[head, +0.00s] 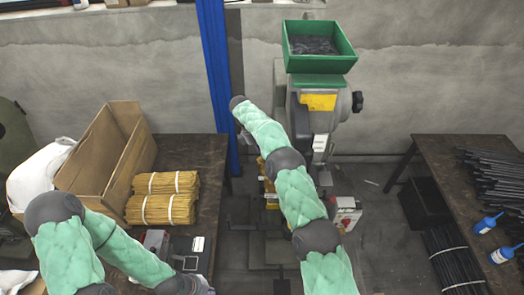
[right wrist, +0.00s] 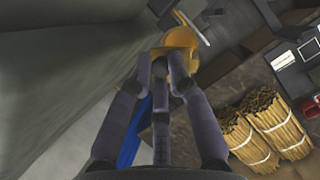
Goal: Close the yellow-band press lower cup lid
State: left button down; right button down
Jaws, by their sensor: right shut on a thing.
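The press (head: 318,110) stands at the back against the wall, with a yellow band (head: 318,102) below its green hopper (head: 320,45). My right arm crosses in front of its left side and hides much of its lower part. My right gripper (right wrist: 165,62) has its fingers close together at a rounded yellow-orange part (right wrist: 181,42) and is shut on it. Whether this part is the lower cup lid, and how far it stands open, I cannot tell. In the head view my right gripper is hidden. My left gripper (head: 203,288) is at the bottom edge, its jaws unclear.
The left table (head: 205,180) holds a cardboard box (head: 105,150) and bundles of yellow-brown sticks (head: 163,197). A blue post (head: 215,80) stands left of the press. The right table (head: 440,160) carries black rods (head: 490,170) and blue bottles (head: 487,223).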

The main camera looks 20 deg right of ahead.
jog(key=m, duration=0.3)
jog(key=shift+s+d+g+y+p, duration=0.2)
jog(key=shift+s+g+y+p, duration=0.1)
jog(key=shift+g+y+p, duration=0.1)
jog(key=shift+s+r+m+g+y+p, duration=0.1)
jog(key=shift+s+m+g+y+p, duration=0.15)
jog(key=shift+m, duration=0.35)
jog(key=shift+s+m+g+y+p, duration=0.15)
jog(key=shift+m+p, duration=0.15)
jog(key=shift+m, duration=0.3)
jog(key=shift+s+d+m+y, duration=0.1)
jog(key=shift+s+m+y, duration=0.15)
jog(key=shift+m, duration=0.65)
jog(key=shift+s+m+y, duration=0.1)
jog(key=shift+m+y, duration=0.25)
jog(key=shift+m, duration=0.25)
jog(key=shift+s+m+g+y+b, duration=0.3)
jog(key=shift+m+y+b, duration=0.1)
jog(key=shift+m, duration=0.6)
jog(key=c, duration=1.2)
grip_release()
